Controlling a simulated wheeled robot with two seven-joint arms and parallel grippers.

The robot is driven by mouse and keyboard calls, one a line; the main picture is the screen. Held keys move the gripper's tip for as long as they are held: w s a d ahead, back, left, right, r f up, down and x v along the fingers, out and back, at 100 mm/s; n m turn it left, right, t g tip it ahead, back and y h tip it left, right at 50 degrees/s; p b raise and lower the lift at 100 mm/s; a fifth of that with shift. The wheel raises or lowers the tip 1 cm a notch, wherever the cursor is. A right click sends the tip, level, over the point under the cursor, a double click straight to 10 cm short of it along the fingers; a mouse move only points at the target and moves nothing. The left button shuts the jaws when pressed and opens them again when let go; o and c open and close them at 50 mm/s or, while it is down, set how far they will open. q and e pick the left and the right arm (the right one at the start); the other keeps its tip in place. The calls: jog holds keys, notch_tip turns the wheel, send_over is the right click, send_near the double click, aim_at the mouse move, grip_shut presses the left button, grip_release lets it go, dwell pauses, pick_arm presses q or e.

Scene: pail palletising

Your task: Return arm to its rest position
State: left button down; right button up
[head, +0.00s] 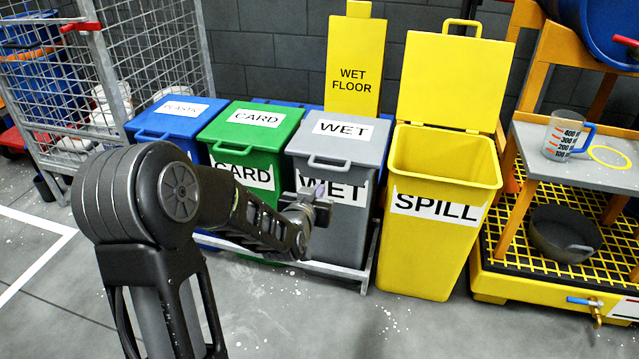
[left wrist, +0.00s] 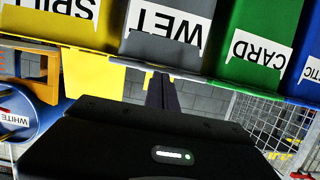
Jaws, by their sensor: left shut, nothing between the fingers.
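My left arm reaches in from the left in the head view. My left gripper (head: 322,198) is shut and empty, in front of the grey WET bin (head: 300,235), covering part of its front label. I cannot tell whether it touches the bin. In the left wrist view the closed fingers (left wrist: 162,90) point toward the bins, which appear upside down. My right gripper is in neither view.
A blue bin (head: 165,121) and a green CARD bin (head: 255,125) stand left of the grey one. An open yellow SPILL bin (head: 440,235) stands to its right. A measuring jug (head: 562,135) sits on a grey shelf (head: 600,172). The front floor is clear.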

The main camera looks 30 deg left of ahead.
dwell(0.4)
